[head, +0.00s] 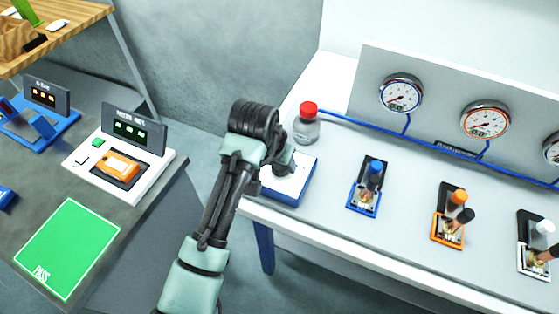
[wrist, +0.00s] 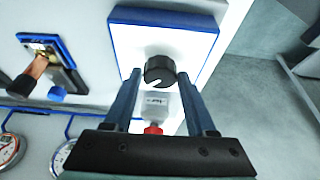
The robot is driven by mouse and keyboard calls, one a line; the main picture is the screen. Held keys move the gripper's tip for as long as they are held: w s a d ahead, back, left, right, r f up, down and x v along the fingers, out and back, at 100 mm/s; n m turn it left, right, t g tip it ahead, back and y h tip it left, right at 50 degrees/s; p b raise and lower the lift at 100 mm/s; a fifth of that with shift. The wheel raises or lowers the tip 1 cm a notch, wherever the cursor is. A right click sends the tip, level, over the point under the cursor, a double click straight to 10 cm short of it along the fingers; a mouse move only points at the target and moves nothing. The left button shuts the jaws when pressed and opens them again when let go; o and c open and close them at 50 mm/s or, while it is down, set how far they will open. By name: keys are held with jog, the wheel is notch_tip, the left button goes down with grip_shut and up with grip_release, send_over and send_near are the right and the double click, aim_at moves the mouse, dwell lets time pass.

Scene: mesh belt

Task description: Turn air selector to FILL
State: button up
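The air selector is a white box with blue edges (wrist: 195,35) carrying a round black knob (wrist: 160,70) with a white pointer mark. In the wrist view the mark points to the lower left. A small dark label shows below the knob, too blurred to read. My gripper (wrist: 160,77) is open, with one finger on each side of the knob and small gaps visible; I cannot tell how deep the fingers reach. In the head view the box (head: 282,190) sits at the bench's left end, and my gripper (head: 287,162) hides its knob.
A red-capped clear bottle (head: 307,127) stands just behind the box, close to my gripper. Blue (head: 372,180), orange (head: 453,215) and white (head: 541,235) valve units stand to the right. Gauges line the back panel (head: 440,100). A dark table with a green PASS mat (head: 68,247) is left.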

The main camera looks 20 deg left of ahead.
grip_shut()
jog(key=shift+r+n+p, duration=0.1)
jog(key=shift+n+p, duration=0.2)
jog(key=shift+p, duration=0.15)
jog(key=n+p, duration=0.1)
jog(key=n+y+p, duration=0.1)
jog(key=n+p, duration=0.1)
jog(key=shift+d+r, duration=0.1)
jog(key=shift+d, duration=0.15)
jog(key=n+y+p, duration=0.1)
jog(key=n, duration=0.1)
jog(key=n+g+y+p, duration=0.1)
jog(key=n, duration=0.2)
jog(key=shift+w, duration=0.1)
jog(key=n, duration=0.2)
jog(key=n+g+y, duration=0.1)
jog(key=n, duration=0.2)
jog(key=shift+w+d+f+n+g+b, duration=0.1)
jog(key=shift+w+f+n+g+b, duration=0.05)
jog(key=shift+f+n+g+b, duration=0.2)
jog(key=shift+r+n+g+y+b, duration=0.15)
jog(key=shift+n+g+b, duration=0.3)
jog(key=shift+n, duration=0.5)
jog(key=shift+n+g+y+b, duration=0.3)
jog(key=shift+n+b, duration=0.15)
jog(key=shift+n, duration=0.45)
